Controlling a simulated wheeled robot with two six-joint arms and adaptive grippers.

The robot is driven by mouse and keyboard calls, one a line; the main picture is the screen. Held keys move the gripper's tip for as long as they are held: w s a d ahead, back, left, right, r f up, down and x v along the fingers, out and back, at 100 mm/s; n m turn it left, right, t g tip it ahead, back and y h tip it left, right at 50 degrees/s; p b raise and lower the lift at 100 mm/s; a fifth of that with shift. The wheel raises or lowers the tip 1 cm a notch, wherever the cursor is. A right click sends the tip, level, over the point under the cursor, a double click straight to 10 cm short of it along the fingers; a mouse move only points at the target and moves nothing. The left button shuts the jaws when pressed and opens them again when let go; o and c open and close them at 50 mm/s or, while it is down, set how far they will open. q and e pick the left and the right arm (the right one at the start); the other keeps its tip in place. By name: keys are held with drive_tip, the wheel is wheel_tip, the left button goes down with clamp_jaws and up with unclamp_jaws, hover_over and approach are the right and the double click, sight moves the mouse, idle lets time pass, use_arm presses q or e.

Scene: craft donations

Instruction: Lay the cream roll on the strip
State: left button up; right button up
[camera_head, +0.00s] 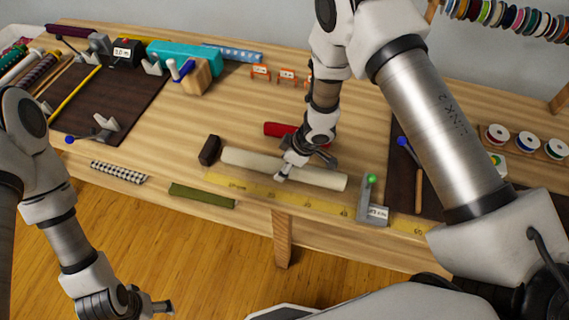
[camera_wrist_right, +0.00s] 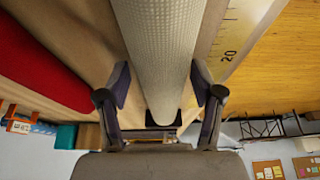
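The cream roll (camera_head: 250,161) lies on the table just behind the yellow measuring strip (camera_head: 250,187), roughly parallel to it and beside it, not on it. My right gripper (camera_head: 291,168) is down at the roll's middle. In the right wrist view the roll (camera_wrist_right: 160,45) runs between the two fingers (camera_wrist_right: 160,95), which stand open on either side with a small gap on the left. The strip (camera_wrist_right: 236,30) lies to the right of the roll there. My left gripper (camera_head: 150,305) hangs at the lower left, away from the table; its fingers are too unclear to read.
A dark block (camera_head: 209,150) stands at the roll's left end. A grey stop with a green knob (camera_head: 368,200) stands near its right end. A red roll (camera_head: 280,130) lies behind. Green (camera_head: 203,195) and checked (camera_head: 119,172) rolls lie by the front edge.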

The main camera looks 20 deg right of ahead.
drive_tip(key=shift+o, duration=0.5)
drive_tip(key=v, duration=1.2)
